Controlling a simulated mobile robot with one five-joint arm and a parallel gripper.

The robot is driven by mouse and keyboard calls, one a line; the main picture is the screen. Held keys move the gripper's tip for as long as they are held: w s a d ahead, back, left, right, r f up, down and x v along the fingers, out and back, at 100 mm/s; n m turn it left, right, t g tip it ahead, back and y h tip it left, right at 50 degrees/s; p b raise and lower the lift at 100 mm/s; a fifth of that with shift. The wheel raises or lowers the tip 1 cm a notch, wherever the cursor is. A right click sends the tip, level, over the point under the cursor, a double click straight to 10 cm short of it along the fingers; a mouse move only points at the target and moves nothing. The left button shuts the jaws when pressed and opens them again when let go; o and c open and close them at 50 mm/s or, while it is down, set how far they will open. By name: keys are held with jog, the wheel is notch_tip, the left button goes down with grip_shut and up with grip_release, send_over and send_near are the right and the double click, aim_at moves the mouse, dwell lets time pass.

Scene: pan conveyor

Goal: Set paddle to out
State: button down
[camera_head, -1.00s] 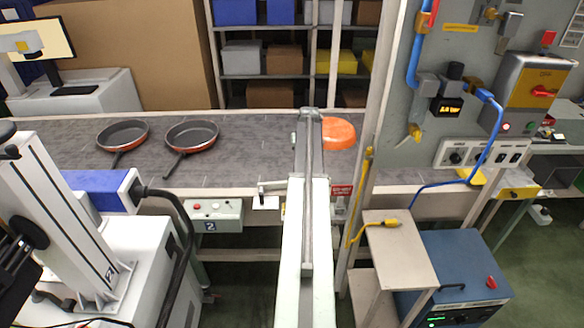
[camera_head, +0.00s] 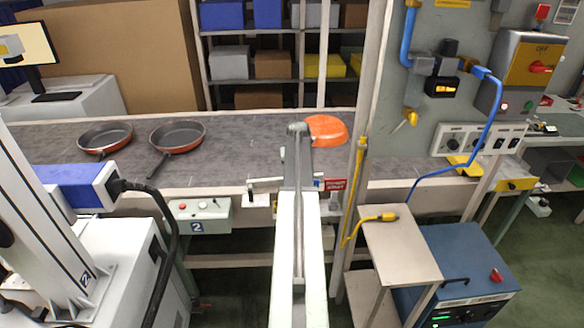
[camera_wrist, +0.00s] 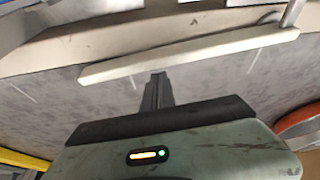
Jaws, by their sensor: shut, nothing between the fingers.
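The paddle looks to be a long pale bar (camera_wrist: 190,55) in the wrist view, with a metal post at its right end. It lies over the grey belt, along the belt's near edge. In the head view a short pale bar (camera_head: 265,184) shows at that edge, left of my arm; my arm hides what lies behind it. My gripper (camera_wrist: 157,78) is shut and empty over the belt. Its fingertips point at the pale bar and appear just short of it; I cannot tell whether they touch. In the head view the gripper (camera_head: 297,130) is seen from behind, fingers hidden.
Two dark pans (camera_head: 177,137) lie on the conveyor belt (camera_head: 232,165) at left. A post (camera_head: 362,110) and grey panel (camera_head: 440,110) stand at right. A control box (camera_head: 200,214) hangs below the belt's front.

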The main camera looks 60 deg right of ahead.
jog(key=shift+s+a, duration=0.1)
jog(key=shift+s, duration=0.05)
jog(key=shift+s+a+f, duration=0.1)
jog(key=shift+s+a, duration=0.7)
jog(key=shift+a, duration=0.15)
jog(key=w+d, duration=0.1)
jog(key=d, duration=0.1)
jog(key=w+d, duration=0.1)
jog(key=d, duration=0.1)
jog(key=shift+w, duration=0.4)
jog(key=p+v, duration=0.9)
jog(key=v, duration=0.1)
jog(key=shift+a, duration=0.3)
jog(key=shift+a, duration=0.15)
